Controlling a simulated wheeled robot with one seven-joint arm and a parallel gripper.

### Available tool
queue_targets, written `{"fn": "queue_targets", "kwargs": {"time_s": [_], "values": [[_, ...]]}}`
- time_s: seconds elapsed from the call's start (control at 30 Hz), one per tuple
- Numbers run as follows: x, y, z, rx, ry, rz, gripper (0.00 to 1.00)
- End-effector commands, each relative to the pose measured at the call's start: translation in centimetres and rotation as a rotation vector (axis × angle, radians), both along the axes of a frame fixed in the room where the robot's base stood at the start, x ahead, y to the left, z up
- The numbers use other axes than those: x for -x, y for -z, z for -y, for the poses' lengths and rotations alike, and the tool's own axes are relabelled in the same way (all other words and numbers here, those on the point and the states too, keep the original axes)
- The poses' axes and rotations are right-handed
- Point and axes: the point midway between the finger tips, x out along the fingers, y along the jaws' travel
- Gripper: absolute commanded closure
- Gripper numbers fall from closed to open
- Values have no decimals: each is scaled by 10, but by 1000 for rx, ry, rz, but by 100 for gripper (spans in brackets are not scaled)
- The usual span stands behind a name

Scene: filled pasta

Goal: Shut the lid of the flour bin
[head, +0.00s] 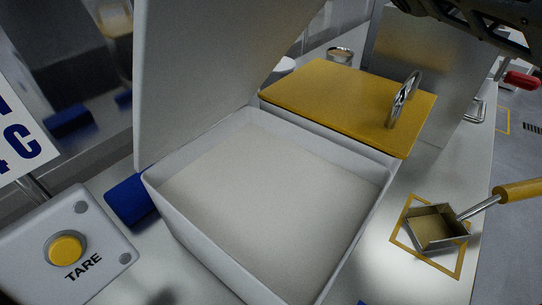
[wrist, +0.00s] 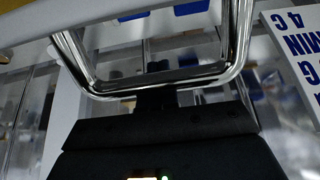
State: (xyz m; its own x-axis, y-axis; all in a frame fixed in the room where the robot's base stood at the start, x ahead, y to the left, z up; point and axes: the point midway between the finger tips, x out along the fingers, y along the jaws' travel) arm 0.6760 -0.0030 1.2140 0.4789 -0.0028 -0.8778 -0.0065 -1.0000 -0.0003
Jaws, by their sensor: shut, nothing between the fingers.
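The flour bin (head: 165,215) is a white open box filled with pale flour (head: 265,200). Its white lid (head: 190,70) stands raised, tilted up at the bin's back left side. In the wrist view a chrome U-shaped handle (wrist: 240,45) joins a pale panel (wrist: 40,22) at the top, seemingly this lid. My gripper (wrist: 156,98) is dark, shut and empty, with its tip at the handle's crossbar; I cannot tell whether it touches. The head view does not show my gripper; only my arm shows at its top right.
A TARE button box (head: 95,240) and a sign (head: 15,130) stand at left.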

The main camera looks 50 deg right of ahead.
Motion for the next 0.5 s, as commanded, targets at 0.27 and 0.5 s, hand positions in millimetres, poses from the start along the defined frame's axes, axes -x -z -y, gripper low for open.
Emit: {"fn": "queue_targets", "kwargs": {"time_s": [0.27, 0.5], "values": [[6, 3, -2, 1, -4, 1, 100], [13, 3, -3, 1, -6, 1, 100]]}}
